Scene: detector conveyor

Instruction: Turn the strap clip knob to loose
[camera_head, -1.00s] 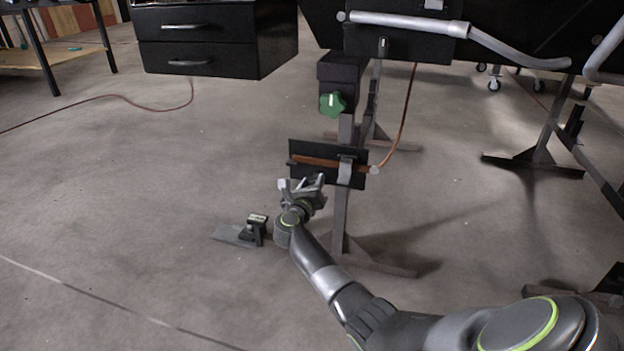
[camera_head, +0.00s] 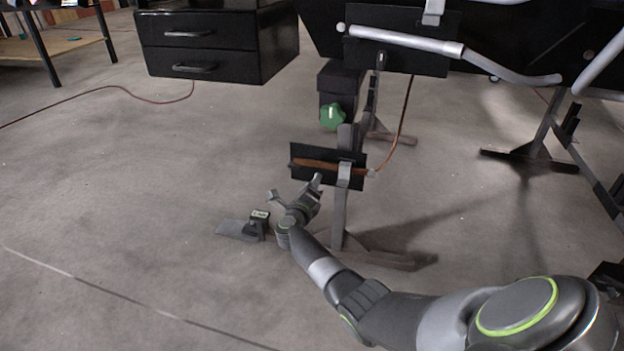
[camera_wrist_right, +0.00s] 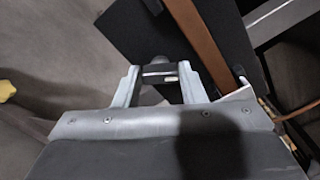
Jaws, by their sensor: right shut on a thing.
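A black plate (camera_head: 308,176) with a brown strap (camera_head: 318,164) across it and a grey clip (camera_head: 344,173) hangs on a stand low near the floor. The plate (camera_wrist_right: 146,28) and strap (camera_wrist_right: 202,42) also show in the right wrist view. My right gripper (camera_head: 296,190) is at the plate's lower left in the head view. In the right wrist view its two fingers (camera_wrist_right: 158,90) are shut on a small dark knob (camera_wrist_right: 160,74) with a pale mark. The knob's setting cannot be read. My left gripper is not in view.
A green star-shaped knob (camera_head: 331,117) sits on a dark box above the plate. A brown cord (camera_head: 404,122) hangs at the right. Open floor lies to the left.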

